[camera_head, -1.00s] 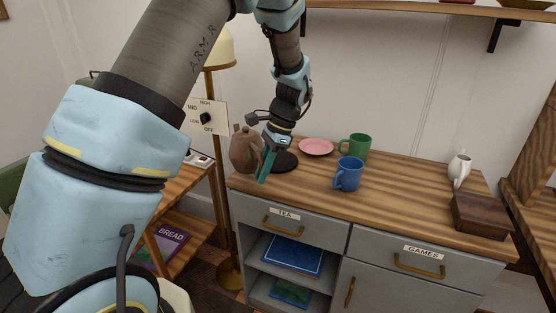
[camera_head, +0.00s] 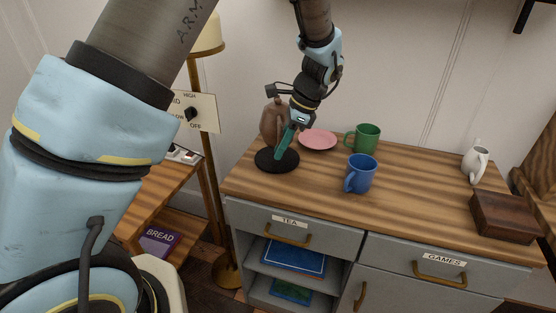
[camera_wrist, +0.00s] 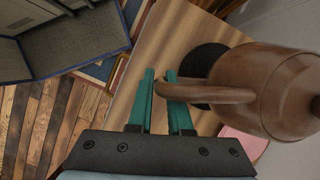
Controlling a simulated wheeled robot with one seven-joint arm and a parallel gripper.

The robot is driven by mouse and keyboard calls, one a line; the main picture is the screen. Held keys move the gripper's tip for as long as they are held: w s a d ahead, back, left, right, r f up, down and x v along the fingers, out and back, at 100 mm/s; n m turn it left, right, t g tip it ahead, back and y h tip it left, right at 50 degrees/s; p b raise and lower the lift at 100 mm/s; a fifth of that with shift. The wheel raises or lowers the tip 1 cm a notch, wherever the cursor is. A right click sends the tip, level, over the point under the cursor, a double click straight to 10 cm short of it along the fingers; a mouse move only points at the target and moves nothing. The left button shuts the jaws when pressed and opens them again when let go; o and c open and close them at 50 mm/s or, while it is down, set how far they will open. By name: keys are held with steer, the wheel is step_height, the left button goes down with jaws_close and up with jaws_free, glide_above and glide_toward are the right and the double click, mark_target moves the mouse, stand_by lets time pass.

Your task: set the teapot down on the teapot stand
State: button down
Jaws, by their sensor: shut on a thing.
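The brown teapot (camera_head: 273,121) is held at the left end of the wooden counter, partly hidden by my gripper. It appears above or behind the teapot stand (camera_head: 277,161), a flat black disc that shows nearly whole. In the wrist view the teapot body (camera_wrist: 285,92) is at the right and covers part of the stand (camera_wrist: 200,62). My gripper (camera_head: 281,153) is shut on the teapot's handle, which passes at the fingertips (camera_wrist: 160,88) in the wrist view. The exact gap between teapot and stand cannot be told.
A pink plate (camera_head: 318,140) lies right of the stand. A green mug (camera_head: 367,138) and a blue mug (camera_head: 361,175) stand further right. A white jug (camera_head: 476,164) and a dark wooden box (camera_head: 505,215) are at the far right. The counter (camera_head: 420,195) is clear between.

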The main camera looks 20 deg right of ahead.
steer(key=shift+f+p, duration=0.6)
steer(key=shift+f, duration=2.45)
steer(key=c, duration=0.8)
jaws_free()
steer(key=shift+f, duration=0.15)
steer(key=shift+c, duration=0.2)
steer(key=b+v, duration=0.3)
steer(key=v, duration=0.9)
steer(key=w+a+n+g+h, duration=0.1)
steer(key=w+a+n, duration=0.35)
steer(key=a, duration=0.65)
steer(key=s+a+n+h, duration=0.1)
steer(key=s+a+n, duration=0.1)
steer(key=a+n, duration=0.6)
steer(key=s+a+n+h, duration=0.2)
steer(key=a+n, duration=0.7)
steer(key=a, duration=0.9)
steer(key=shift+s+t, duration=0.4)
steer(key=shift+s, duration=0.3)
